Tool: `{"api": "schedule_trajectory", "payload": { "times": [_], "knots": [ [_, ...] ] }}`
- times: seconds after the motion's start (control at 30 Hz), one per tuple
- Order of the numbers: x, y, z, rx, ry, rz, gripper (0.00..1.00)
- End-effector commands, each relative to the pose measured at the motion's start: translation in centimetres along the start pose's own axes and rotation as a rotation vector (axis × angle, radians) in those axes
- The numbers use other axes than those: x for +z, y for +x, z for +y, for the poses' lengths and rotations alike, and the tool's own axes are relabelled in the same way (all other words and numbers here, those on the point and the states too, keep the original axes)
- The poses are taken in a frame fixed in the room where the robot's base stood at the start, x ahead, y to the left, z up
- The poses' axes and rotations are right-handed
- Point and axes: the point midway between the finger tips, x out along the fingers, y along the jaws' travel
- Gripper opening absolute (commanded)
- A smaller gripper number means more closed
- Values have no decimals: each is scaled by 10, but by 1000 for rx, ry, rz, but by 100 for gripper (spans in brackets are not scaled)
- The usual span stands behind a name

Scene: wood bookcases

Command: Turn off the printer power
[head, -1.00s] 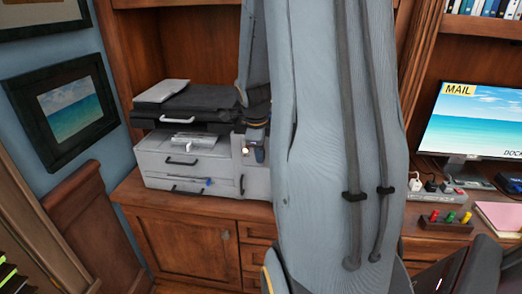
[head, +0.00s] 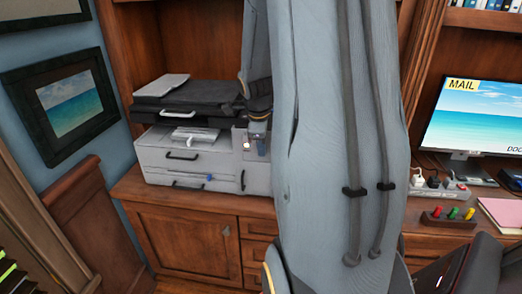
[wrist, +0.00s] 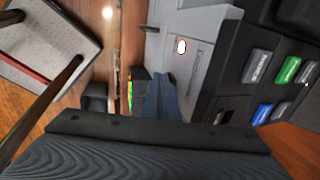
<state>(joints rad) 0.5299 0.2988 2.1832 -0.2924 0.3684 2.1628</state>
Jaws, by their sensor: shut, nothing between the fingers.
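The printer (head: 160,155) is a light grey unit with a black top, standing on the wooden cabinet at the left in the head view. My gripper (head: 256,147) is at the printer's right front, partly hidden by my own arm. In the wrist view, my gripper's blue-grey fingers (wrist: 163,90) are shut and empty, beside the pale printer body (wrist: 195,30). A small white oval with an orange edge (wrist: 181,46) shows on that body, slightly beyond the fingertips. Whether the fingers touch the printer cannot be told. A black panel with grey, green and blue buttons (wrist: 268,85) is at the right.
The wooden cabinet top (head: 140,190) runs under the printer. To the right are a power strip with plugs (head: 440,188), a monitor (head: 475,120) and a tray of coloured pieces (head: 448,216). My arm hides the middle of the head view.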

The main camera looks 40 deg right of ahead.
Motion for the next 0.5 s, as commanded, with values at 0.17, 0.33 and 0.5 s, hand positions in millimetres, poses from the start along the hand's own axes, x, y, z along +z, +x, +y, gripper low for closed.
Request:
{"api": "schedule_trajectory", "payload": {
  "times": [0.17,0.33,0.5],
  "knots": [
    [0,-3,-1,-1,0,0,0],
    [0,-9,-3,-1,0,0,0],
    [0,-16,-6,-2,0,-1,0]
  ]
}}
